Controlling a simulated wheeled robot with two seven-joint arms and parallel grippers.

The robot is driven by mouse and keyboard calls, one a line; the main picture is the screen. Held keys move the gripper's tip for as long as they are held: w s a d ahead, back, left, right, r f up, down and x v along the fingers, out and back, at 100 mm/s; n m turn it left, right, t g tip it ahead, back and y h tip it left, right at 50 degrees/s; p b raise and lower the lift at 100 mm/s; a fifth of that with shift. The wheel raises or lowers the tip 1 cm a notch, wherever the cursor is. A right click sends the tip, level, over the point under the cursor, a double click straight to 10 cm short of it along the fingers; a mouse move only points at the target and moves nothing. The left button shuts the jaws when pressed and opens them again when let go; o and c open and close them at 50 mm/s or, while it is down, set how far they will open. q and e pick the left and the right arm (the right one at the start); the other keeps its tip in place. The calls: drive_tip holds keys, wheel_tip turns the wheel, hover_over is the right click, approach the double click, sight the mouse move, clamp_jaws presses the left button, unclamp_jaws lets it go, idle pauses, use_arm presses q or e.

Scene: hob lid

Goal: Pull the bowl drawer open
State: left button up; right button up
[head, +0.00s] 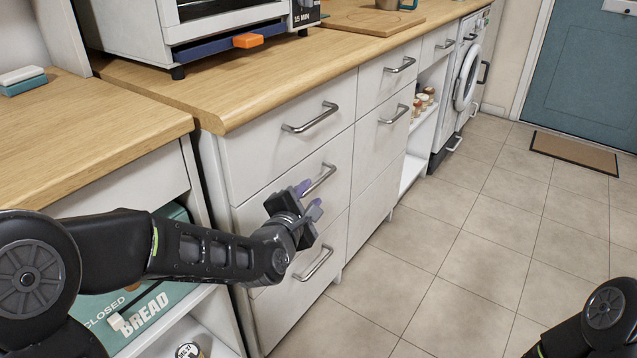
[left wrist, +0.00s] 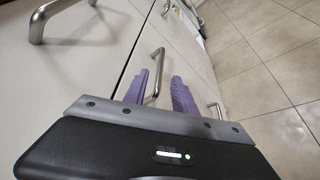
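The white cabinet has a column of three drawers, each with a metal bar handle. No drawer shows a bowl or label, so I cannot tell which is the bowl drawer. The middle drawer (head: 272,190) is shut, and my left gripper (head: 308,200) is at its handle (head: 320,179). In the left wrist view, the purple fingers of the left gripper (left wrist: 160,88) are spread apart, with a bar handle (left wrist: 157,66) between or just beyond their tips. Contact is not clear. My right gripper is out of view; only part of my right arm shows.
The top drawer handle (head: 312,118) and the bottom drawer handle (head: 314,263) stick out above and below the gripper. A wooden worktop (head: 270,75) overhangs the drawers. A green bread bin (head: 135,312) sits on an open shelf at left. The tiled floor (head: 470,240) in front is clear.

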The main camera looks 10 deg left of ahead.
sight(317, 186)
use_arm(q)
drive_tip(key=b+x, duration=0.1)
drive_tip(key=x, duration=0.5)
drive_tip(key=shift+w+f, duration=0.2)
drive_tip(key=shift+w+b, duration=0.3)
drive_tip(key=shift+w, duration=0.35)
clamp_jaws()
idle(0.7)
